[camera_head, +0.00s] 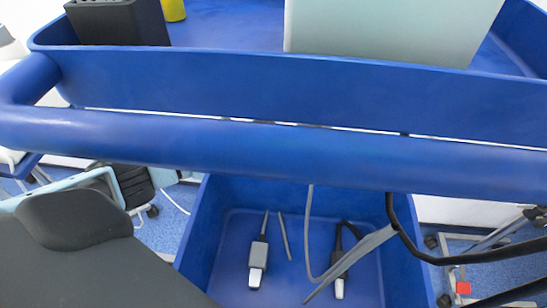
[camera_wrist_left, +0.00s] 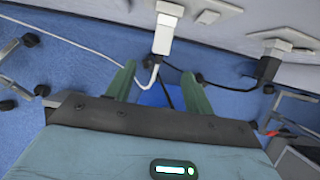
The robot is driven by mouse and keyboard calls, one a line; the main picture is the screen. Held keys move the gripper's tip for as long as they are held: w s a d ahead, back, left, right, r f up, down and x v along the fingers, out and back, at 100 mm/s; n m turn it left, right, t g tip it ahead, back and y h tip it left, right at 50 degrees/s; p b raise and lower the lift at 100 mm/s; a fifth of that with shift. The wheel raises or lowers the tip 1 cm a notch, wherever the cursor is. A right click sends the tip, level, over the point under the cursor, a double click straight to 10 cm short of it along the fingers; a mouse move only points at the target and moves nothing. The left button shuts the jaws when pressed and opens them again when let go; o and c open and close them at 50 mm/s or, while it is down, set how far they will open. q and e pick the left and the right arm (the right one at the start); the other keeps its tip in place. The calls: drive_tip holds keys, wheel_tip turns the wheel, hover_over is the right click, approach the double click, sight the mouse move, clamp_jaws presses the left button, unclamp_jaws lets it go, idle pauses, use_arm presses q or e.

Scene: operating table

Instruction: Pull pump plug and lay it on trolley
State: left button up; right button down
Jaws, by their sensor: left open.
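In the left wrist view, a white plug (camera_wrist_left: 163,38) sits in a pale wall socket, with a white cable hanging from it. A black plug (camera_wrist_left: 267,69) sits in a second socket to the right, with a black cable. I cannot tell which is the pump's. My left gripper (camera_wrist_left: 158,72) is open, its two greenish fingers apart below the white plug. The white cable passes between them in the picture; contact is not clear. In the head view the blue trolley (camera_head: 300,85) fills the middle. My right gripper is not in view.
The trolley's lower tray (camera_head: 205,235) holds two dark, white-tipped items (camera_head: 258,256) and (camera_head: 339,287). A grey cable (camera_head: 310,225) and a black cable (camera_head: 440,261) hang near it. The trolley's handle (camera_head: 200,145) crosses above. A pale box (camera_head: 385,25) stands on top.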

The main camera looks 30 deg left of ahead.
use_arm(q)
drive_tip(key=b+x, duration=0.3)
drive_tip(key=x, duration=0.4)
drive_tip(key=shift+s+d, duration=0.1)
drive_tip(key=shift+w+f+b, duration=0.2)
drive_tip(key=shift+f+b, duration=0.15)
drive_tip(key=shift+b, duration=0.1)
drive_tip(key=c, duration=1.1)
drive_tip(key=o, duration=0.3)
clamp_jaws()
drive_tip(key=shift+r, duration=0.1)
drive_tip(key=shift+g, duration=0.3)
